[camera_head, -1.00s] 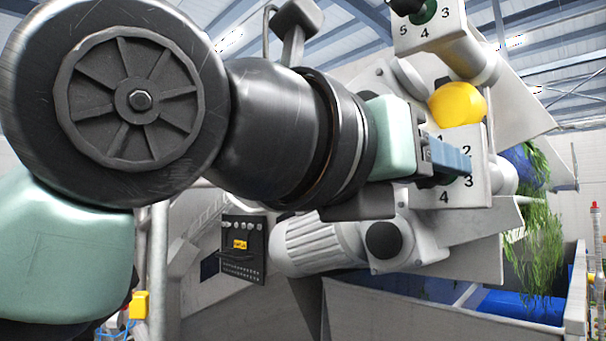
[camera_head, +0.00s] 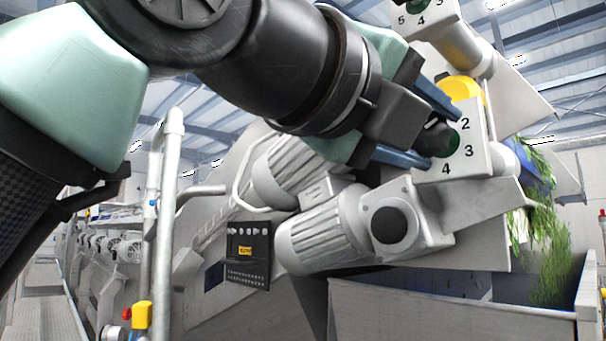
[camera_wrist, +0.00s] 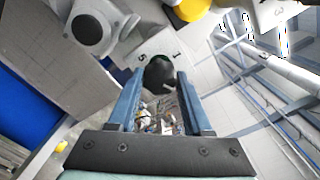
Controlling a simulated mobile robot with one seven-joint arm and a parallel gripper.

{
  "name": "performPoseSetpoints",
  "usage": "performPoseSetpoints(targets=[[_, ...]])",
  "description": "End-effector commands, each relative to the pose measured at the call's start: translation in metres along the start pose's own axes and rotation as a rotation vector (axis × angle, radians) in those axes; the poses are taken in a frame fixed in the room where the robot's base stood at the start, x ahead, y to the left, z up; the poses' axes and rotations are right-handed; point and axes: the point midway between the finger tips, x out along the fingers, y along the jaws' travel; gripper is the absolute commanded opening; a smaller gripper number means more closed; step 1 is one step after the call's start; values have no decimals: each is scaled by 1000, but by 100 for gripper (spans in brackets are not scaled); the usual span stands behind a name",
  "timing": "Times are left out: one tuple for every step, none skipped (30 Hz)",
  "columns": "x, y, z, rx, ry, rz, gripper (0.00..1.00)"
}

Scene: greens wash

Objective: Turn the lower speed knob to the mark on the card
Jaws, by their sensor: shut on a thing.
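The lower speed knob (camera_head: 438,140) is dark, with a green edge, on a white box face (camera_head: 478,165) where 2, 3 and 4 can be read. My gripper (camera_head: 446,141) is shut on this knob, one blue finger above it and one below. In the wrist view the knob (camera_wrist: 160,73) sits between the two finger ends, with 1 and 5 readable on the plate behind. Its pointer cannot be made out. A black panel (camera_head: 262,250) with a small yellow label (camera_head: 245,251) hangs at lower middle; its writing is too small to read, and I cannot tell whether it is the card.
An upper numbered box (camera_head: 432,22) is cut off at the top edge. A yellow rounded part (camera_head: 462,88) sits just above the lower box. Grey motors (camera_head: 325,232) lie below my gripper. A bin (camera_head: 450,312) stands at lower right, with greens (camera_head: 548,245) hanging above it.

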Motion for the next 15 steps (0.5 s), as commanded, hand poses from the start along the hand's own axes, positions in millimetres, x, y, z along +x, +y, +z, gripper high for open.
performPoseSetpoints(targets=[[0,1,-1,-18,-2,0,0],[0,0,0,-29,-2,0,0],[0,0,0,-43,-2,0,0],[0,0,0,-52,-1,-1,0],[0,0,0,-60,-1,-1,0],[0,0,0,-68,-1,-1,0],[0,0,0,-74,-1,-2,0],[0,-1,0,-79,-1,-2,0],[0,-1,0,-84,-1,-2,0],[0,-1,0,-86,-1,-2,0],[0,-1,0,-88,-1,-2,0],[0,-1,0,-90,-1,-2,0],[0,-1,0,-91,-1,-2,0],[0,-1,0,-91,-1,-3,0],[0,-2,0,-92,-1,-3,0]])
